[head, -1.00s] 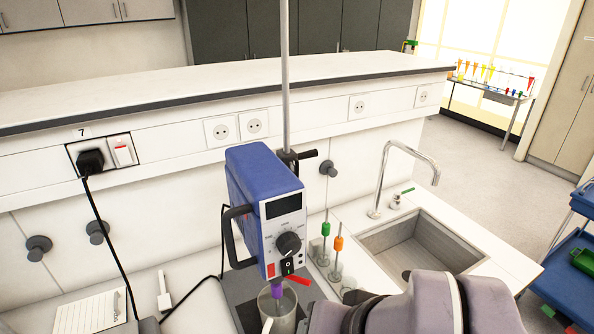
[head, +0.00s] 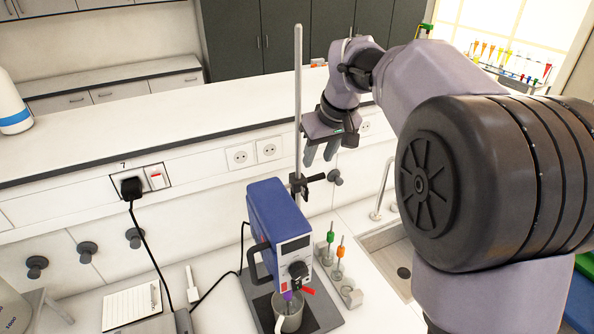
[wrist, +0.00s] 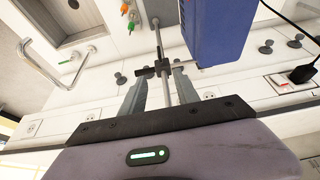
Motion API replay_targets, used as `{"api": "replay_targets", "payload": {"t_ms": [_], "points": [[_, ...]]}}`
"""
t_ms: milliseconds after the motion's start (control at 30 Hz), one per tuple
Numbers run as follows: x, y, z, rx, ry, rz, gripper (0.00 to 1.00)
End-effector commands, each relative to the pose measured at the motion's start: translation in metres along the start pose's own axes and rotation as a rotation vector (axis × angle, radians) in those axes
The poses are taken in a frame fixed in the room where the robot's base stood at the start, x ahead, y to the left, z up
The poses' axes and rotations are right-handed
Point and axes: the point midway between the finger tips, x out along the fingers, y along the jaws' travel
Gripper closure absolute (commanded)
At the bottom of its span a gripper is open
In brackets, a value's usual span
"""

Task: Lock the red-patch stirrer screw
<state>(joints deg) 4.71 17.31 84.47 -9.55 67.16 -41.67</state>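The blue stirrer (head: 277,222) hangs on a vertical metal rod (head: 298,100); it also shows at the top of the wrist view (wrist: 220,28). Its red patch is small and hard to make out now. A black clamp with a side screw (head: 314,178) joins stirrer and rod; the screw also shows in the wrist view (wrist: 143,72). My gripper (head: 320,155) is open and empty, above and slightly right of the screw in the head view. In the wrist view, the clamp and rod appear between its fingertips (wrist: 159,75); contact cannot be told.
A beaker (head: 290,315) stands under the stirrer, with a red handle (head: 308,291) beside it. Green-topped (head: 330,238) and orange-topped (head: 340,252) shafts stand to the right, before the sink (head: 385,245). The raised shelf (head: 150,115) runs behind.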

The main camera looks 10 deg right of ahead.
Motion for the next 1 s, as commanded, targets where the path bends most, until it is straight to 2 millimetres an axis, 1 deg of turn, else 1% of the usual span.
{"api": "replay_targets", "payload": {"t_ms": [33, 67, 100, 300, 400, 500, 600, 700, 933, 967, 1000], "points": [[0.016, 0.000, 0.002, 0.000, -0.005, -0.001, 0.63], [0.025, 0.000, 0.002, 0.001, -0.005, -0.001, 0.63], [0.038, -0.001, 0.002, 0.001, -0.006, -0.002, 0.63], [0.098, -0.001, 0.002, 0.001, -0.005, -0.001, 0.63], [0.121, -0.001, 0.001, 0.002, -0.002, -0.001, 0.63], [0.138, -0.001, 0.001, 0.002, -0.001, 0.000, 0.63], [0.147, -0.001, 0.001, 0.003, -0.001, -0.001, 0.63], [0.152, -0.001, 0.001, 0.003, 0.000, 0.000, 0.63], [0.152, -0.001, 0.001, 0.003, 0.000, 0.000, 0.63], [0.152, -0.001, 0.001, 0.003, 0.000, 0.000, 0.66], [0.152, -0.001, 0.001, 0.003, 0.000, 0.000, 0.74]]}}
